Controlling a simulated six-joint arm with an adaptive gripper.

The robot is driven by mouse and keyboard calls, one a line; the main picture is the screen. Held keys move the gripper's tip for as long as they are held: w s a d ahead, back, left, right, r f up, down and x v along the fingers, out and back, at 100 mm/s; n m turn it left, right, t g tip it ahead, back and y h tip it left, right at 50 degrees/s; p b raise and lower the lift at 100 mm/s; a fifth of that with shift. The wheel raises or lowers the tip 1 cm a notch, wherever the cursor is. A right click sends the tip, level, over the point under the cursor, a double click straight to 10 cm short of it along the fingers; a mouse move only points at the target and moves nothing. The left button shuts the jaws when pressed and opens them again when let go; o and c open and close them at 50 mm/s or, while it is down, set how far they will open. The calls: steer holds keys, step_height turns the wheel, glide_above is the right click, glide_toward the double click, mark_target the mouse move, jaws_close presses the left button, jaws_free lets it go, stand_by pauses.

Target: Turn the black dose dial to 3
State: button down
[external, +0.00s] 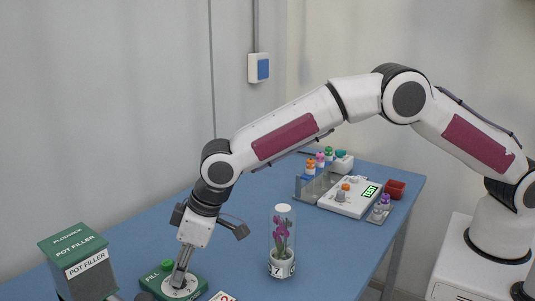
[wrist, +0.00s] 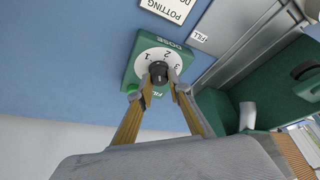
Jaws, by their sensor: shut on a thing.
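The black dose dial (wrist: 158,72) sits on a round white plate (wrist: 146,66) marked 1, 2 and 3, on a green control box (wrist: 130,72). In the wrist view my gripper (wrist: 160,84) is shut on the dial, with one fingertip at each side of it. I cannot make out for certain which number the dial points to. In the external view my gripper (external: 180,276) points down at the white plate on the green box (external: 203,284); the dial is hidden there by the fingers. A green FILL button (external: 167,265) is beside the plate.
The green pot filler (external: 75,262) stands left of the box. A clear tube with a purple orchid (external: 282,240), labelled 7, stands to the right. The blue table (external: 330,262) between is mostly clear.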

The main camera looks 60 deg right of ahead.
steer(key=shift+s+a+f+m+t+h, duration=0.15)
steer(key=shift+m+h, duration=0.45)
steer(key=shift+m, duration=1)
steer(key=shift+w+a+r+m+t+h, duration=0.15)
steer(key=shift+m+h, duration=0.45)
steer(key=shift+m, duration=1)
steer(key=shift+s+d+f+m, duration=0.1)
steer(key=shift+d+f+m, duration=0.05)
steer(key=shift+m, duration=0.35)
steer(key=shift+h, duration=0.3)
steer(key=c, duration=2)
jaws_free()
steer(key=shift+s, duration=0.1)
steer(key=shift+o, duration=0.5)
steer(key=shift+r, duration=0.2)
